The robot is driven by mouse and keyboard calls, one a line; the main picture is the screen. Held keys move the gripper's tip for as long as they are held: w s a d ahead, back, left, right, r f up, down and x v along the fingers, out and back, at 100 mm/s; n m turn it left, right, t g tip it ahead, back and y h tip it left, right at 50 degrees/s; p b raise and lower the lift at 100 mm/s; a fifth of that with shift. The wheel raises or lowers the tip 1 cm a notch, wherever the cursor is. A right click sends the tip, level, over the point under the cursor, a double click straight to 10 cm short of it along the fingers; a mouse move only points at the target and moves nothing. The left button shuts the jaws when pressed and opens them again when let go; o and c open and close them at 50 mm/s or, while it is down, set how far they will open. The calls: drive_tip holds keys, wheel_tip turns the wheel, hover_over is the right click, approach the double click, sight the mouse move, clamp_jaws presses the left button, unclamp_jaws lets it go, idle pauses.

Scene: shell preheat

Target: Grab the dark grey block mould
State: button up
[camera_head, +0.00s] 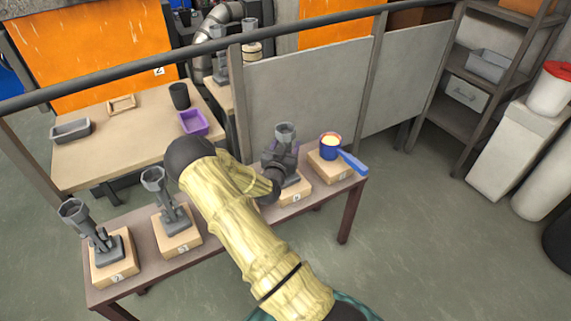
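A dark grey, open rectangular mould (72,131) lies at the left end of the far wooden table, behind the railing. It looks empty. My arm comes up from the bottom of the view in a pale yellow sleeve and bends at a dark joint. Its dark end, with my gripper (272,178), is at the near bench beside a grey stand with a cup on top (285,132). The gripper is far to the right of the mould and apart from it. The fingers are hard to make out against the stand, so I cannot tell their opening.
A purple mould (194,123), black cup (180,96) and small wooden frame (122,104) share the far table (105,150). The near bench (140,232) carries more grey stands (170,205) on wooden blocks and a blue ladle (350,160). A railing (150,78) crosses between.

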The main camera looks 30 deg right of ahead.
drive_tip(key=shift+w+d, duration=0.35)
drive_tip(key=shift+w, duration=0.05)
clamp_jaws()
